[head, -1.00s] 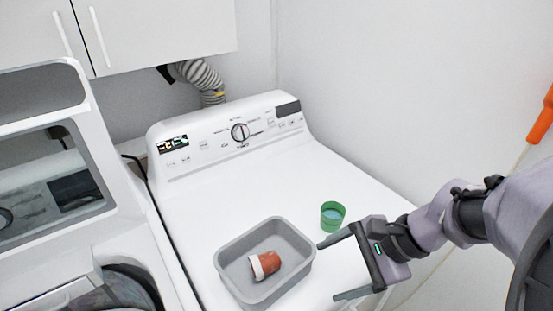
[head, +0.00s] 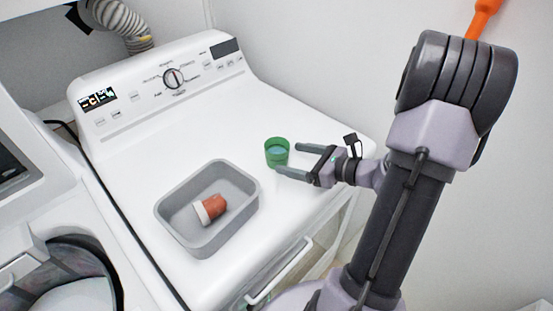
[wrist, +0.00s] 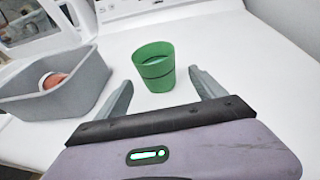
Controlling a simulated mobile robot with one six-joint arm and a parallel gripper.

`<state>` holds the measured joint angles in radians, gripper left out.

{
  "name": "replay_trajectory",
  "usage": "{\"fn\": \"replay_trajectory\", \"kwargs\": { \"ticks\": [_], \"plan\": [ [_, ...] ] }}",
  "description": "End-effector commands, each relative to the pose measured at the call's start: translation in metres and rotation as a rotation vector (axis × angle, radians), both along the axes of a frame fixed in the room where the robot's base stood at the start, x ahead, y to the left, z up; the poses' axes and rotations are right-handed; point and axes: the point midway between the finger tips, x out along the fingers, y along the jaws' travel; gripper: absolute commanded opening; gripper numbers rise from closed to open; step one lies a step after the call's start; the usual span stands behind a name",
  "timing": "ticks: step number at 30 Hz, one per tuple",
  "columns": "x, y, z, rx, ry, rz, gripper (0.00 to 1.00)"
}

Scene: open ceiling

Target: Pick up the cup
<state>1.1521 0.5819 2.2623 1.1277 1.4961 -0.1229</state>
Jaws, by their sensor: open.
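The green cup (head: 277,152) stands upright on the white top of the dryer, to the right of a grey bin. It also shows in the wrist view (wrist: 155,70), ahead of my fingertips and roughly centred between them. My gripper (head: 285,160) is open, with its two fingers pointing at the cup from the right. In the wrist view the fingers of my gripper (wrist: 160,88) lie to either side of the cup's near side. I cannot tell whether a finger touches it. Nothing is held.
A grey bin (head: 172,219) with a small terracotta pot (head: 214,206) lying on its side stands left of the cup. The control panel (head: 160,82) rises behind. A wall is at the right. The dryer top behind the cup is clear.

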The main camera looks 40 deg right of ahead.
Motion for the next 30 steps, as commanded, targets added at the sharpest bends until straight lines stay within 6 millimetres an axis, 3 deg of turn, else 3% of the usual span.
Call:
{"fn": "replay_trajectory", "kwargs": {
  "ticks": [6, 13, 23, 30],
  "plan": [
    [0.034, 0.016, -0.015, 0.001, 0.0, 0.005, 0.8],
    [0.037, 0.016, -0.013, 0.001, 0.0, 0.002, 0.8],
    [0.036, 0.016, -0.013, 0.001, 0.0, 0.002, 0.17],
    [0.036, 0.016, -0.012, 0.0, 0.0, 0.002, 0.14]
  ]
}}
